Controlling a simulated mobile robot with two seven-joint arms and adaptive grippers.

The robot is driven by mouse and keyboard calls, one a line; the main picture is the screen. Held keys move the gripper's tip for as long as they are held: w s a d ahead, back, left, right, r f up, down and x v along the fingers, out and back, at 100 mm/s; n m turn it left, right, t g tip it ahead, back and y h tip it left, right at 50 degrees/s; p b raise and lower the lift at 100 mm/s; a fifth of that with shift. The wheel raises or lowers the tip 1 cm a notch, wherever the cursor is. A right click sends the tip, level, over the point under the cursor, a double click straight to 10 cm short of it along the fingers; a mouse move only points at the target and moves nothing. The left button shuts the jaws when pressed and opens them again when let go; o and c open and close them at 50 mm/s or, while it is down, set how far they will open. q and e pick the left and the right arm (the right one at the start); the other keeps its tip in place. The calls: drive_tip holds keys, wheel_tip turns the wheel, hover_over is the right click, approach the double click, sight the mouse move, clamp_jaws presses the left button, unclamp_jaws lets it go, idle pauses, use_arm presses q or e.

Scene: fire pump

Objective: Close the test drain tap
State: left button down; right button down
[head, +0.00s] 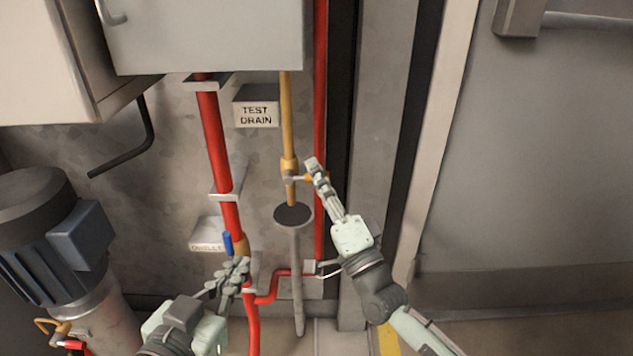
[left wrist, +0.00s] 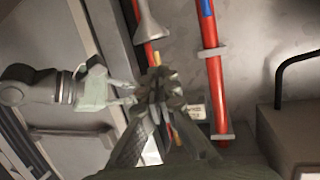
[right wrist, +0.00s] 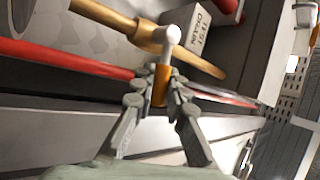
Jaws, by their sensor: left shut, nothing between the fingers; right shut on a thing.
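The test drain tap (head: 288,176) is a brass fitting on a thin yellow pipe, below the TEST DRAIN sign (head: 256,114). Its short orange lever (right wrist: 160,88) points sideways, across the pipe. My right gripper (head: 312,172) is shut on this lever from the right. In the right wrist view, its fingers (right wrist: 161,80) flank the lever, and the brass body (right wrist: 140,32) and a pale round knob (right wrist: 172,34) show beyond them. My left gripper (head: 240,268) is shut and empty, low beside the red pipe, just below a blue handle (head: 228,244). Whether it touches the pipe is unclear.
A dark-topped funnel (head: 293,214) with a grey pipe stands under the tap. Red pipes (head: 214,140) run on both sides. A grey motor (head: 45,240) stands at left, a cabinet (head: 205,35) hangs above, and a grey door (head: 545,150) is at right.

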drive_tip(key=shift+f+m+t+h+b, duration=0.4)
drive_tip(key=shift+m+t+b, duration=0.2)
drive_tip(key=shift+m+b, duration=0.3)
use_arm(q)
drive_tip(key=s+d+r+t+h, duration=0.1)
drive_tip(key=d+r+t+h, duration=0.2)
drive_tip(key=r, duration=0.7)
drive_tip(key=shift+d+t, duration=0.55)
drive_tip(key=shift+t, duration=0.45)
drive_tip(key=shift+s, duration=0.1)
use_arm(e)
drive_tip(key=c, duration=1.5)
unclamp_jaws()
drive_tip(key=v, duration=1.2)
